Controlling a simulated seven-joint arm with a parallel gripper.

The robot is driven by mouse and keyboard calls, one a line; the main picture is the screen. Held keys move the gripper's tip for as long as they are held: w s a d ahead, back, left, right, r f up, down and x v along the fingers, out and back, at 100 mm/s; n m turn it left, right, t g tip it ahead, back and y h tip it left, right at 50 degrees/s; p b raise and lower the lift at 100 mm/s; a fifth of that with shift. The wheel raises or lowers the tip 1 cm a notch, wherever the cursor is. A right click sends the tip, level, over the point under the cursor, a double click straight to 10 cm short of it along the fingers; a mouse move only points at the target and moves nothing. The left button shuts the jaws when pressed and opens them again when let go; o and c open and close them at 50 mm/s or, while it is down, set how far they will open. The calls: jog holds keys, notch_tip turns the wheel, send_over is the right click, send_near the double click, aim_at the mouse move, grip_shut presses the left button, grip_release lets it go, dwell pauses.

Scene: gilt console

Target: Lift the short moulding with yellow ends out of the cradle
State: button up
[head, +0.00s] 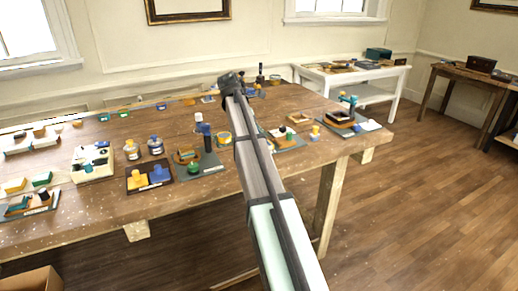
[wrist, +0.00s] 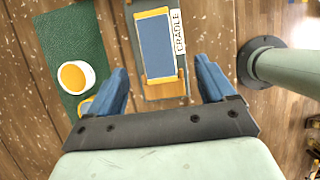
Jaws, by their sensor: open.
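The short moulding (wrist: 158,47) shows in the wrist view as a blue bar with yellow ends. It lies in the cradle, whose wooden end (wrist: 166,91) shows below it and whose white label reads CRADLE. My gripper (wrist: 162,75) is open, with one blue finger to the left of the moulding's near end and one to the right. Nothing is between the fingers, and I cannot tell their height above the cradle. In the head view my arm reaches over the table, and I cannot make out the moulding there.
In the wrist view a white cup with a yellow top (wrist: 76,77) stands on a green mat (wrist: 75,35), left of the cradle. In the head view the wooden table (head: 110,206) holds several trays, bottles and small blocks. A white side table (head: 345,76) stands behind.

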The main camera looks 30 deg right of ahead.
jog(key=shift+w+x, duration=0.1)
jog(key=shift+x, duration=1.75)
jog(key=shift+w+x, duration=0.15)
jog(key=shift+x, duration=1.7)
jog(key=shift+c, duration=0.3)
jog(key=shift+r, duration=0.1)
jog(key=c, duration=1.1)
